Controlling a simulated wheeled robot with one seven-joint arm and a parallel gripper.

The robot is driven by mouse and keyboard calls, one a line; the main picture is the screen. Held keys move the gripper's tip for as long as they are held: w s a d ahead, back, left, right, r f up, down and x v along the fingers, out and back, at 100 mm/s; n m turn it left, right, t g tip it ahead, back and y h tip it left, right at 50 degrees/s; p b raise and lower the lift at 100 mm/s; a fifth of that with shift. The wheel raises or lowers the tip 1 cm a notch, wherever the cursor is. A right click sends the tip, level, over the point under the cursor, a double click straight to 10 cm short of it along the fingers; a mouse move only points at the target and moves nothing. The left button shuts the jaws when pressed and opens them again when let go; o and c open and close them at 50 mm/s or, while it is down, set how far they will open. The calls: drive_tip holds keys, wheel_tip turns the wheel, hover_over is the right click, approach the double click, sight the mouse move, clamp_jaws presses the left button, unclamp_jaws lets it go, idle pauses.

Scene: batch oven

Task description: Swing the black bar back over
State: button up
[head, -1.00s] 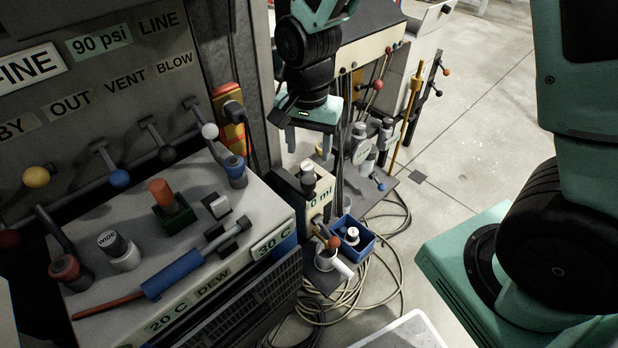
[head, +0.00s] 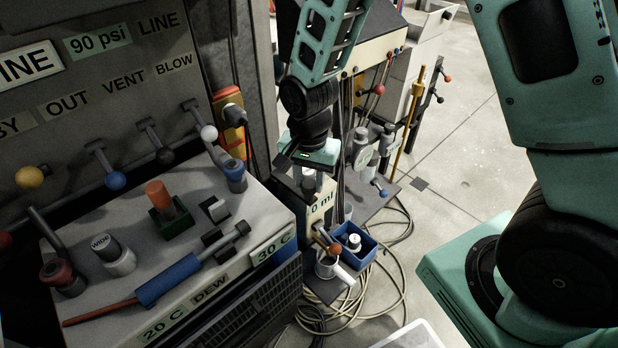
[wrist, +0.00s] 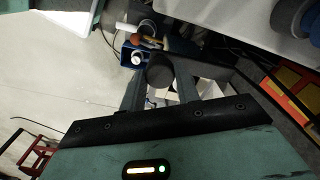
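My gripper (head: 309,178) points down over the pale box (head: 318,216) marked "0 ml" in the head view. A grey knob with a dark top (head: 309,181) on this box lies between or just behind the fingers and is partly hidden. In the wrist view, my gripper (wrist: 158,88) is open, its fingers apart. A dark round end (wrist: 160,72) shows between them, with a dark bar (wrist: 207,66) running right from it. I cannot tell contact, or whether this is the task's black bar. A black-ball lever (head: 165,154) stands on the left panel.
Levers with yellow (head: 29,177), blue (head: 116,181) and white (head: 209,133) balls line the left console. Loose cables (head: 385,285) lie on the floor. Open floor lies right.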

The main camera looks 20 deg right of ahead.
clamp_jaws()
drive_tip(key=shift+d, duration=0.1)
drive_tip(key=w+d+n+p, duration=0.7)
drive_tip(key=w+n+p, duration=0.1)
drive_tip(key=n, duration=0.4)
drive_tip(key=shift+w+n, duration=0.3)
drive_tip(key=shift+w, duration=0.15)
drive_tip(key=shift+w+r, duration=0.1)
drive_tip(key=o, duration=0.7)
unclamp_jaws()
drive_tip(key=shift+o, duration=0.2)
